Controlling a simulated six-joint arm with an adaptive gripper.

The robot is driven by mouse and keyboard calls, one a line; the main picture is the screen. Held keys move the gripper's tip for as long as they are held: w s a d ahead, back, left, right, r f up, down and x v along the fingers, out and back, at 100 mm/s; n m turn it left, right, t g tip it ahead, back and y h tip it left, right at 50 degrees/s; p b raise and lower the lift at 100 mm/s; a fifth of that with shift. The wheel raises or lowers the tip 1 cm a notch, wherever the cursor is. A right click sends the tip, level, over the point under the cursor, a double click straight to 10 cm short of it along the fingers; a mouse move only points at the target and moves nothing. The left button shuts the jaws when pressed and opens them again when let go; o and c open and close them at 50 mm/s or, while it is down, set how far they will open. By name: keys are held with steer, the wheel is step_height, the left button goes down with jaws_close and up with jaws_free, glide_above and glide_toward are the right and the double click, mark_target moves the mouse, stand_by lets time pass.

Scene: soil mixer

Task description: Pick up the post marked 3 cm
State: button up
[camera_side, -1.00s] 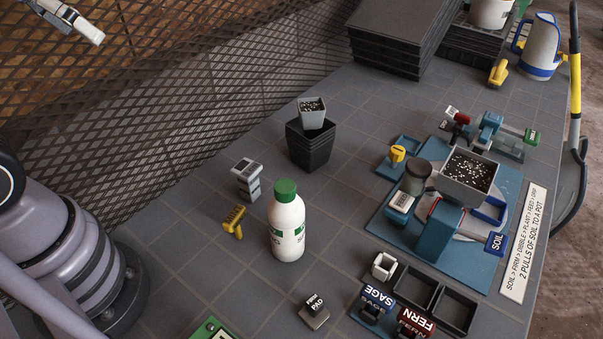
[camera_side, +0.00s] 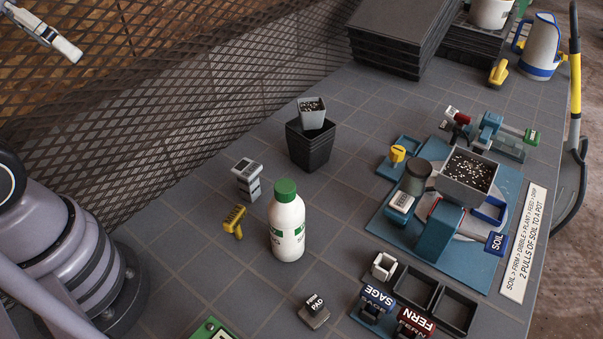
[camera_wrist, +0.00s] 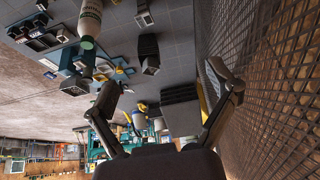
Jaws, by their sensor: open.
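No marking of 3 cm is readable in either view, so I cannot tell which item is the post. Small labelled pieces stand on the bench in the side view: a grey-and-white block stack (camera_side: 247,180), a yellow piece (camera_side: 233,221) with dark lettering, and a yellow-topped piece (camera_side: 398,153) on a small blue base. My gripper (camera_side: 66,49) is high at the upper left of the side view, far from all of them. In the wrist view my gripper (camera_wrist: 172,88) has its two fingers spread wide with nothing between them.
A white bottle (camera_side: 287,228) with a green cap stands mid-bench. Black nested pots (camera_side: 310,150) stand behind it. The blue soil station (camera_side: 438,228) is to the right, with SAGE (camera_side: 376,297) and FERN (camera_side: 415,322) tags in front. Mesh (camera_side: 150,110) borders the left.

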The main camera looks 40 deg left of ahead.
steer(key=w+d+f+n+g+h, duration=0.45)
steer(key=w+f+n+g, duration=0.2)
steer(key=w, duration=0.25)
steer(key=n+t+h, duration=0.2)
steer(key=n+h, duration=0.7)
steer(key=n, duration=0.3)
glide_above(255, 176)
steer(key=a, duration=0.5)
steer(key=f, duration=1.8)
steer(key=shift+s+f, duration=0.2)
steer(key=shift+f, duration=0.15)
steer(key=shift+n, duration=0.25)
steer(key=f, duration=0.6)
steer(key=shift+w, duration=0.2)
steer(key=shift+f, duration=0.6)
steer(key=x, duration=0.5)
steer(key=shift+f, duration=0.4)
steer(key=shift+f, duration=0.1)
steer(key=c, duration=1.2)
